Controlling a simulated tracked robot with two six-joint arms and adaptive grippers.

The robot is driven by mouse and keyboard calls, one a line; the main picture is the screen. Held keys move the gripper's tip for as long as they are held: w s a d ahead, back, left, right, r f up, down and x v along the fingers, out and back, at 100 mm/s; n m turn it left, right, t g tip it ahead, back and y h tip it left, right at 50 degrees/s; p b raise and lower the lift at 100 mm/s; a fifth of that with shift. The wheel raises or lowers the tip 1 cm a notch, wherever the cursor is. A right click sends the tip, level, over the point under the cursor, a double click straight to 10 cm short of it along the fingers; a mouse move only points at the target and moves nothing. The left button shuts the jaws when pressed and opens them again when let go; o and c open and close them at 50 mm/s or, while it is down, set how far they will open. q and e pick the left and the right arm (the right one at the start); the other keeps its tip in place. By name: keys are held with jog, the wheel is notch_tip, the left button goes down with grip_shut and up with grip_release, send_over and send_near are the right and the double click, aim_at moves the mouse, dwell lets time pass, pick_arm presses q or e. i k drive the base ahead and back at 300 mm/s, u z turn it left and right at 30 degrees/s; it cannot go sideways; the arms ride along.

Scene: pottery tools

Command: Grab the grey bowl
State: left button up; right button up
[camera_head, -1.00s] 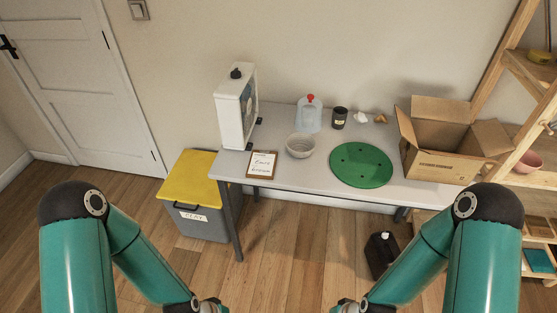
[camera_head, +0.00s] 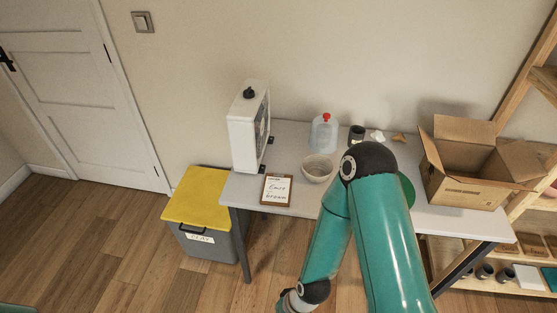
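The grey bowl (camera_head: 317,169) is a pale, round, open bowl standing upright on the grey table (camera_head: 300,135). It sits right of the clipboard and in front of the clear jug with a red cap. My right arm crosses the view just right of the bowl, its elbow beside the bowl's right side in the picture. The forearm runs down to a wrist joint at the bottom edge. Only a sliver of my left arm shows at the bottom left corner, and my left gripper is out of view.
A clipboard (camera_head: 276,190), a white boxy appliance (camera_head: 243,133), the red-capped jug (camera_head: 324,133) and a dark cup (camera_head: 356,135) stand on the table. The green disc (camera_head: 407,189) is mostly hidden by my arm. An open cardboard box (camera_head: 466,184) is at right. A yellow-lidded bin (camera_head: 197,197) stands left.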

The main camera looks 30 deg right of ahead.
aim_at(316, 168)
jog(key=u, duration=0.1)
jog(key=i, duration=1.1)
jog(key=z, duration=0.55)
